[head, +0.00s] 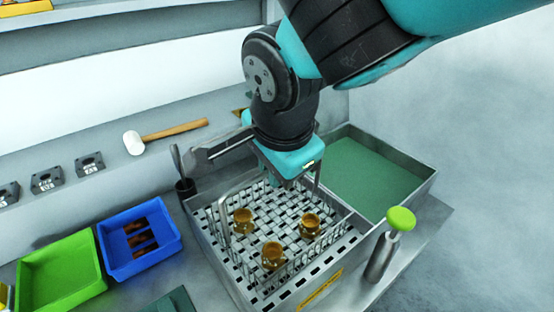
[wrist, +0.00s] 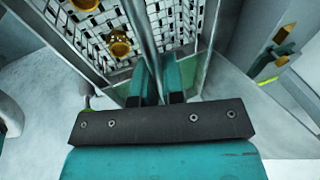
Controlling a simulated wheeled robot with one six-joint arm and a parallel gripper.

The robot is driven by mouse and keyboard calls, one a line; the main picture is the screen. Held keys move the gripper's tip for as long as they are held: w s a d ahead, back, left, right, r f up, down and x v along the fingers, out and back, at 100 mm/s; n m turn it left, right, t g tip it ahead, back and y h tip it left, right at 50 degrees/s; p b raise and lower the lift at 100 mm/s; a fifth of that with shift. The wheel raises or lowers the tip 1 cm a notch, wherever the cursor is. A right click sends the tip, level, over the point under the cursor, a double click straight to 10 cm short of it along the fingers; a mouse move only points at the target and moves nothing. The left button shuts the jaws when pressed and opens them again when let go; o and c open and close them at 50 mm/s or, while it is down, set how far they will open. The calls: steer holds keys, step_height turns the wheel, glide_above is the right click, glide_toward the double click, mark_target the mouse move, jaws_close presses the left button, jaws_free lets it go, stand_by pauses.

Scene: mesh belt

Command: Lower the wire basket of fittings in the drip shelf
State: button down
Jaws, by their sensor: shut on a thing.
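The wire basket (head: 285,220) has thin upright wire sides and a woven mesh floor, with three brass fittings on it, one of them this fitting (head: 272,255). In the head view it appears within the outline of the metal drip shelf (head: 328,276), which has a slotted rim and a yellow label. I cannot tell whether the basket's underside touches the shelf. My gripper (head: 287,178) is over the basket's far side, shut on its hoop handle. In the wrist view the fingers (wrist: 158,85) close around the handle bar (wrist: 140,35), with a brass fitting (wrist: 119,44) below.
A tank of green liquid (head: 425,188) adjoins the shelf at right. A green-topped bottle (head: 381,256) stands at the front right. A black cup with a tool (head: 185,188) stands close at left. A blue bin (head: 165,262), green bin (head: 60,268) and mallet (head: 165,134) lie farther left.

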steer(key=shift+s+d+f, duration=0.1)
steer(key=shift+s+f, duration=0.05)
steer(key=shift+f, duration=0.45)
steer(key=c, duration=1.1)
jaws_free()
steer(key=shift+c, duration=0.2)
steer(key=shift+r, duration=0.15)
steer(key=a+v, duration=0.1)
steer(key=v, duration=1.6)
steer(key=w+d+f+n+g, duration=0.1)
steer(key=d+f+n+g, duration=0.1)
steer(key=d+f+n, duration=0.8)
steer(key=s+d+f+n+g+y, duration=0.1)
steer(key=s+d+f+n+y, duration=0.2)
steer(key=s+n, duration=0.3)
steer(key=shift+s+d+f+n+g, duration=0.3)
steer(key=shift+f+n+g, duration=0.15)
steer(key=shift+n, duration=0.55)
